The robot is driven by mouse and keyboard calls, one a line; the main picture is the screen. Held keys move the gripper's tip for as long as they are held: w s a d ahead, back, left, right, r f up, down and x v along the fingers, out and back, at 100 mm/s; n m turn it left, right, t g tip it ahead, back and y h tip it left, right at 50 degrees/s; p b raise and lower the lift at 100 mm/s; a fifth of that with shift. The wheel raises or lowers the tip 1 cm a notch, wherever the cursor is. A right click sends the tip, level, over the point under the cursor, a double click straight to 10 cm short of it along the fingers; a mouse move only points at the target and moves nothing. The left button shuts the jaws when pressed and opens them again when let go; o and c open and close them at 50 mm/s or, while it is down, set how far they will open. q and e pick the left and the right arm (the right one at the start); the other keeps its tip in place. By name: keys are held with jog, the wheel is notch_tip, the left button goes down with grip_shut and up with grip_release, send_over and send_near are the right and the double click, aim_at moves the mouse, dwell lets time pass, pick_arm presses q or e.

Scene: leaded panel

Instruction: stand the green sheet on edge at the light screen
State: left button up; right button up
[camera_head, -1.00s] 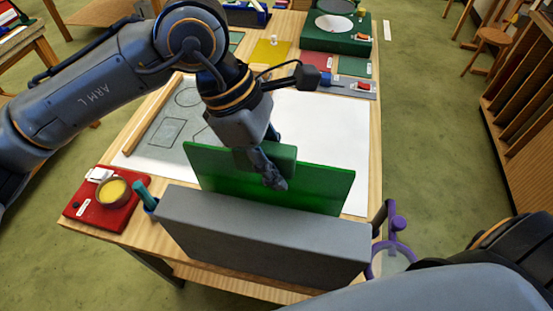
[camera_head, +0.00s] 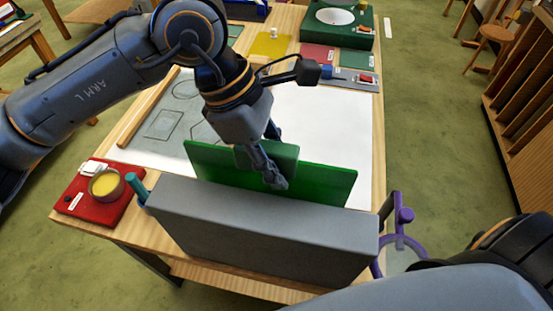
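The green sheet (camera_head: 325,184) stands upright on its long edge, just behind a long grey box-like panel (camera_head: 265,225) that looks like the light screen. The panel hides the sheet's lower edge, so I cannot tell whether the sheet touches the table or the panel. A green block (camera_head: 286,155) sits at the sheet's upper middle. My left gripper (camera_head: 275,178) reaches down over the sheet at this block, its fingers close together and seemingly shut on the sheet. My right gripper is not in view; only dark arm parts show at the lower right.
A red board (camera_head: 75,207) with a bowl of yellow stuff (camera_head: 105,186) lies at the table's left corner. A purple-framed round thing (camera_head: 402,216) is at the right edge. A white sheet (camera_head: 335,125) lies behind; coloured plates and a green case (camera_head: 335,35) stand farther back.

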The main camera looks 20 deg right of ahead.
pick_arm(q)
jog(key=o, duration=0.3)
jog(key=shift+f, duration=0.15)
jog(key=v, duration=1.2)
jog(key=shift+s, duration=0.1)
